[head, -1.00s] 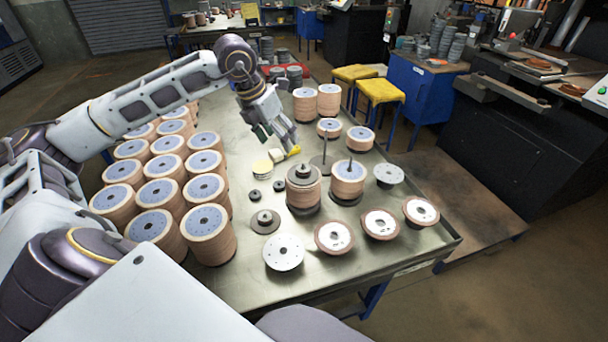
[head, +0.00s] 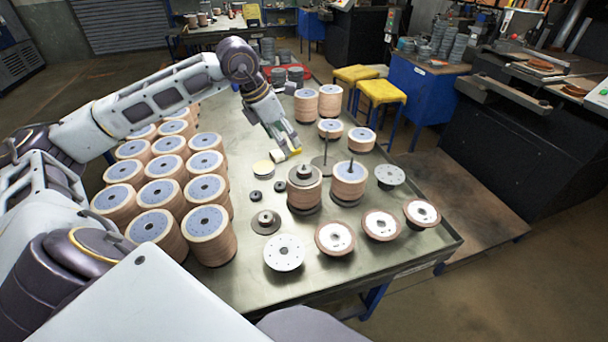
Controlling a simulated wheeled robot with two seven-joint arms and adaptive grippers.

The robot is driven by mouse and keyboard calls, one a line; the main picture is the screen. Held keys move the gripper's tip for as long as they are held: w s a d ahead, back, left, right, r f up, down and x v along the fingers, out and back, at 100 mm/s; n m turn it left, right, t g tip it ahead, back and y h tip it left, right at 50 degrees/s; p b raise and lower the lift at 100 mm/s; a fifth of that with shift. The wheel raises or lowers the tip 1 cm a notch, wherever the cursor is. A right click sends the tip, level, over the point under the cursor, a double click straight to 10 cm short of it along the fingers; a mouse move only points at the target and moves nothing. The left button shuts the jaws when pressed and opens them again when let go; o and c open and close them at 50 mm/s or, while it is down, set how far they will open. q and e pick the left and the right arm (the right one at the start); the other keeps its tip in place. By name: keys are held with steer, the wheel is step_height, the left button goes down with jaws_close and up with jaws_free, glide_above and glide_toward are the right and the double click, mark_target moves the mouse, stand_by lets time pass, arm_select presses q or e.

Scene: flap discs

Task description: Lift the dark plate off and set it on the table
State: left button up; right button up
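The dark plate (head: 304,176) lies flat on top of a tan flap-disc stack near the middle of the table, with a smaller dark knob-like piece at its centre. My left gripper (head: 283,143) points down behind and slightly left of this stack, apart from the plate. Its fingertips are close to a small white and yellow item (head: 279,156); I cannot tell whether they touch it or how far the fingers are apart. My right gripper is not in view. The metal table (head: 335,275) carries all of this.
A second stack (head: 348,180) with an upright rod stands just right. Rows of tan stacks (head: 208,235) fill the left side. Loose discs (head: 284,253) lie along the front, and a dark flange (head: 266,222) lies left of the plate's stack. Bare table shows at the front left.

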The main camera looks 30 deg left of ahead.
arm_select(q)
glide_above(303, 167)
steer(key=s+a, duration=0.2)
steer(key=f+p, duration=0.1)
steer(key=f, duration=0.5)
steer(key=shift+s+f, duration=0.1)
steer(key=shift+s, duration=0.1)
steer(key=shift+x, duration=0.8)
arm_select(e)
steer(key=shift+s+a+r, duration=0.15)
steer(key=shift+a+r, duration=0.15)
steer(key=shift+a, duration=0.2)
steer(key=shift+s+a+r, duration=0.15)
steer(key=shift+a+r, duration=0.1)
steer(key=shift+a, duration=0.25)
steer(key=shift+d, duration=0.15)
